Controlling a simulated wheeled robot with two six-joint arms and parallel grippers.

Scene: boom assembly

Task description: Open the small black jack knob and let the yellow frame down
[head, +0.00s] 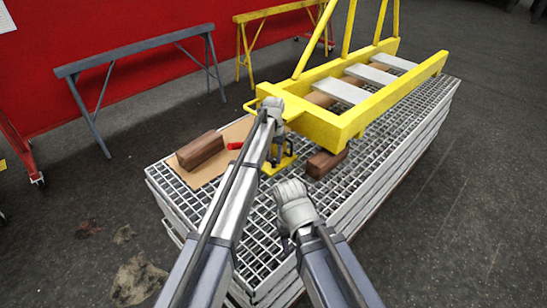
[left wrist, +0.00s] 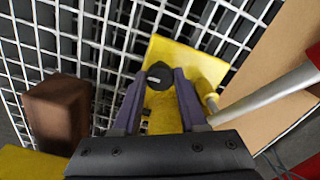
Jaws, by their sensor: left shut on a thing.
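The yellow frame (head: 325,125) lies over the stacked gratings, its near end above the small yellow jack (head: 281,164). In the left wrist view the jack's yellow base (left wrist: 205,65) shows, with the small black knob (left wrist: 159,75) on it. My left gripper (head: 277,152) reaches down beside the frame's near corner. Its purple fingers in the left wrist view (left wrist: 156,80) are on either side of the knob, shut on it. My right gripper (head: 286,241) hangs over the gratings nearer to me; its jaws are too small to read.
A brown wood block (head: 202,150) lies on a cardboard sheet (head: 185,178) at left. Another block (head: 326,163) lies under the frame's near end. A silver rod (left wrist: 265,97) sticks out beside the jack. Bare grating (head: 250,255) is in front.

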